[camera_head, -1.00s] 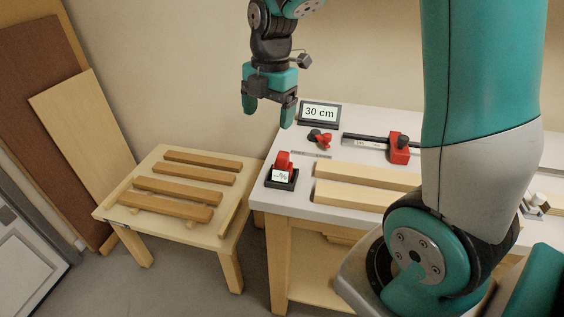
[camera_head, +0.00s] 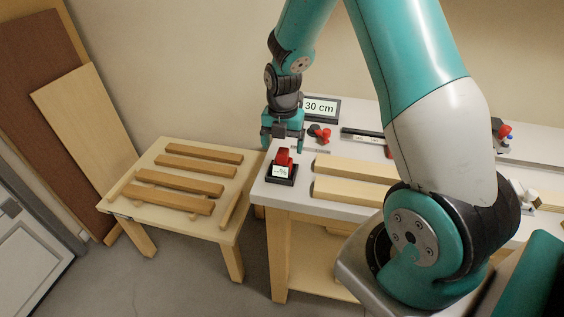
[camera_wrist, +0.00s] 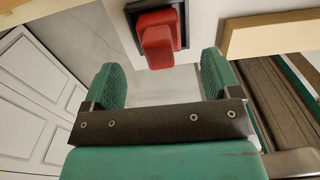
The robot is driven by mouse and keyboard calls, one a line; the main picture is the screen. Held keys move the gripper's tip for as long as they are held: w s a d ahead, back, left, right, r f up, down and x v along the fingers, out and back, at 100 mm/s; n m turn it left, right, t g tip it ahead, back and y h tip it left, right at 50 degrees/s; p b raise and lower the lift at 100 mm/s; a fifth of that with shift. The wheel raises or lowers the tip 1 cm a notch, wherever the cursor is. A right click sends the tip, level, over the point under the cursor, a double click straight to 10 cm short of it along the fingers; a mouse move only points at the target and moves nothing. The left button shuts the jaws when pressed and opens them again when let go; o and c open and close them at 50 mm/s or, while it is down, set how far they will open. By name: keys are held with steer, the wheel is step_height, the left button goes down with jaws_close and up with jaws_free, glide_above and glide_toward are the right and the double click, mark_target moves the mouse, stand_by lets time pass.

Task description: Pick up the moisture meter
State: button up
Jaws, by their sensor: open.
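The moisture meter (camera_head: 284,157) is a red handheld block standing in a small black holder (camera_head: 282,174) with a "--%" display, at the left front corner of the white bench. My gripper (camera_head: 283,142) hangs with teal fingers pointing down, above and just behind the meter in the head view. In the wrist view my gripper (camera_wrist: 165,75) is open, with nothing between its fingers.
A "30 cm" display (camera_head: 321,108) stands behind on the bench. A small red and black tool (camera_head: 320,133) lies right of the meter. Pale wood boards (camera_head: 356,169) lie in front. A low table (camera_head: 141,208) with several brown slats stands left.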

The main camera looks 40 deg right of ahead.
mark_target(283, 151)
steer(key=shift+a+f+p, duration=0.1)
steer(key=shift+f+p, duration=0.8)
steer(key=shift+f, duration=1.8)
steer(key=shift+s, duration=0.1)
steer(key=c, duration=1.1)
step_height(283, 151, up, 20)
steer(key=b, duration=0.2)
steer(key=shift+b, duration=0.35)
